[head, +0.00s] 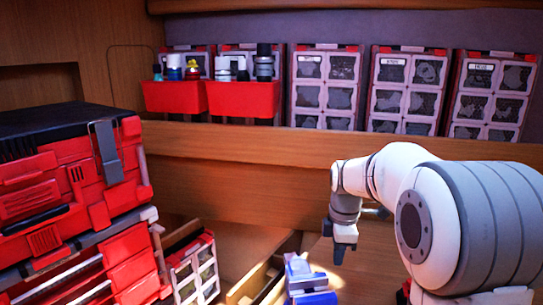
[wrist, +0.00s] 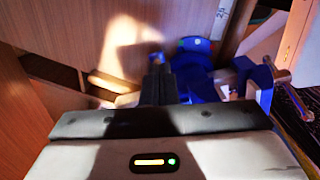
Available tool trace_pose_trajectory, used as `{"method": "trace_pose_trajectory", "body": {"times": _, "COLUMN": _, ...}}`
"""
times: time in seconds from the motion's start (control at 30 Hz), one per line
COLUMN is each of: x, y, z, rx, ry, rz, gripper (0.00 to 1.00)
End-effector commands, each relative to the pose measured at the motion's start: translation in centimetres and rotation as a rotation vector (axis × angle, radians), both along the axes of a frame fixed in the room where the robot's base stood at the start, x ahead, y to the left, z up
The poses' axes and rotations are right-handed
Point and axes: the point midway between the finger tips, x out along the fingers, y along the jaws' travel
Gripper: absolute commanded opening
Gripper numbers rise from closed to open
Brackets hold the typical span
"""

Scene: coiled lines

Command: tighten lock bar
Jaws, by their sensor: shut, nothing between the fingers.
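A blue vise (head: 308,281) with a grey upper part stands at the lower middle of the head view, cut by the bottom edge. In the wrist view the blue vise (wrist: 252,80) shows at the right, with a round blue base part behind my fingers. A small metal bar (wrist: 282,76) sticks out at its right side; I cannot tell if it is the lock bar. My gripper (head: 344,250) points down to the right of the vise in the head view. Its dark fingers (wrist: 157,75) are shut and empty, and partly hide the blue base.
A red toolbox stack (head: 75,190) stands at the left. Red bins (head: 242,98) with bottles and several clear-lidded organizers (head: 405,88) stand on the back shelf. A wooden ledge (head: 240,150) runs behind the arm. An open wooden tray (head: 262,280) lies left of the vise.

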Motion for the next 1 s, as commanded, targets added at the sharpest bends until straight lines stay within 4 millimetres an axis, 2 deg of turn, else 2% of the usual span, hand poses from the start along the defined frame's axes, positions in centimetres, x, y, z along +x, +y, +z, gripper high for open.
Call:
{"method": "trace_pose_trajectory", "body": {"times": 0.17, "x": -0.1, "y": -0.1, "z": -0.1, "rx": 0.013, "ry": -0.006, "rz": -0.027, "gripper": 0.00}}
{"method": "trace_pose_trajectory", "body": {"times": 0.4, "x": -1.2, "y": -0.6, "z": 0.5, "rx": 0.176, "ry": -0.066, "rz": -0.384, "gripper": 0.00}}
{"method": "trace_pose_trajectory", "body": {"times": 0.57, "x": -1.4, "y": -0.7, "z": 0.5, "rx": 0.239, "ry": -0.082, "rz": -0.517, "gripper": 0.00}}
{"method": "trace_pose_trajectory", "body": {"times": 0.77, "x": -1.4, "y": -0.7, "z": -1.0, "rx": 0.241, "ry": -0.081, "rz": -0.524, "gripper": 0.00}}
{"method": "trace_pose_trajectory", "body": {"times": 1.0, "x": -1.4, "y": -0.7, "z": -4.3, "rx": 0.240, "ry": -0.080, "rz": -0.522, "gripper": 0.00}}
